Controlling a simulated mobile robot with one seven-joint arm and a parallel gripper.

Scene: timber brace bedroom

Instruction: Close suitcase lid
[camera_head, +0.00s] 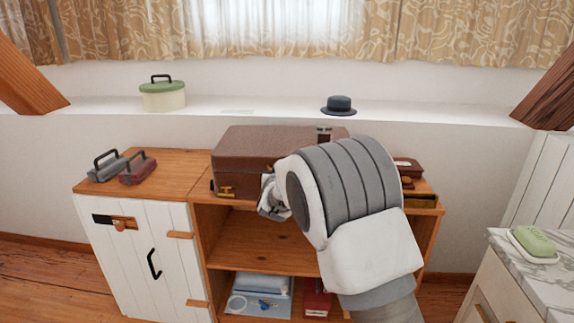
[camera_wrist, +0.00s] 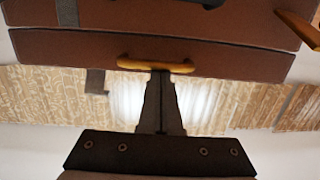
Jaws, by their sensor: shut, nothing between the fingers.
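The brown suitcase (camera_head: 240,170) lies on top of the wooden cabinet in the head view, its lid (camera_head: 265,140) appearing down or nearly down. Brass fittings show at its front left. In the wrist view, the suitcase (camera_wrist: 80,50) fills the upper part as two brown panels with a narrow dark seam between them; I cannot tell whether a gap remains. My gripper (camera_wrist: 160,76) is shut and empty, its fingertips at a yellow brass fitting (camera_wrist: 150,66) on the panel edge. Contact is unclear. My arm hides the suitcase's right front in the head view.
Two small cases, grey (camera_head: 108,170) and dark red (camera_head: 138,171), stand left on the cabinet top (camera_head: 185,165). Small brown boxes (camera_head: 408,168) lie right of the suitcase. A green-lidded pot (camera_head: 163,98) and a dark hat (camera_head: 339,106) sit on the ledge behind.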

